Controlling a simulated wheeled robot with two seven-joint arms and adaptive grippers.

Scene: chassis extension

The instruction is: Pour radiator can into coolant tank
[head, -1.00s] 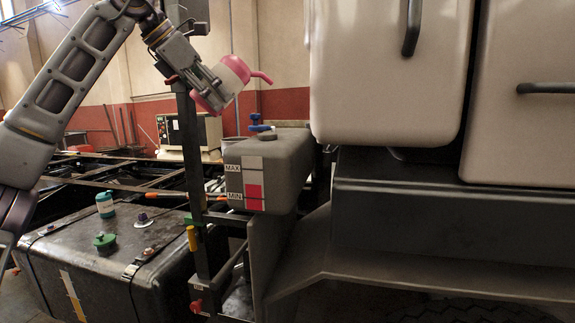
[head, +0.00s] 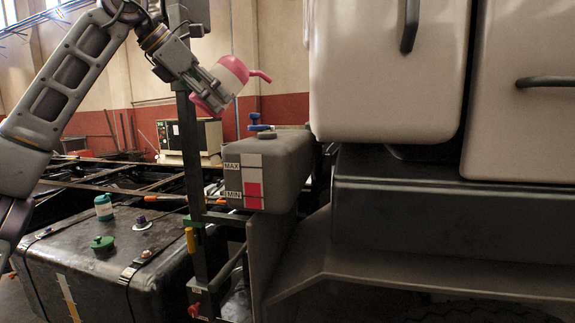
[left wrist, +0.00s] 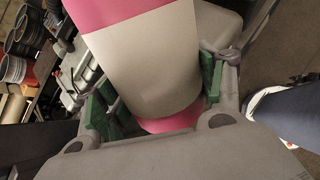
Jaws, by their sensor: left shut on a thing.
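The radiator can (head: 232,76) is pink and white with a pink spout. My left gripper (head: 217,91) is shut on it and holds it tilted, the spout pointing right, above the coolant tank. In the left wrist view the can (left wrist: 150,70) lies between the green-padded fingers of the gripper (left wrist: 155,95). The coolant tank (head: 280,165) is a grey box with MAX and MIN marks and a red level strip near MIN. A dark cap shape (head: 267,134) is on its top. The can is apart from the tank. My right gripper is not in view.
A dark upright post (head: 190,160) is left of the tank. A black tank (head: 100,260) with a green cap (head: 102,243) is lower left. A beige cab (head: 388,70) bounds the right.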

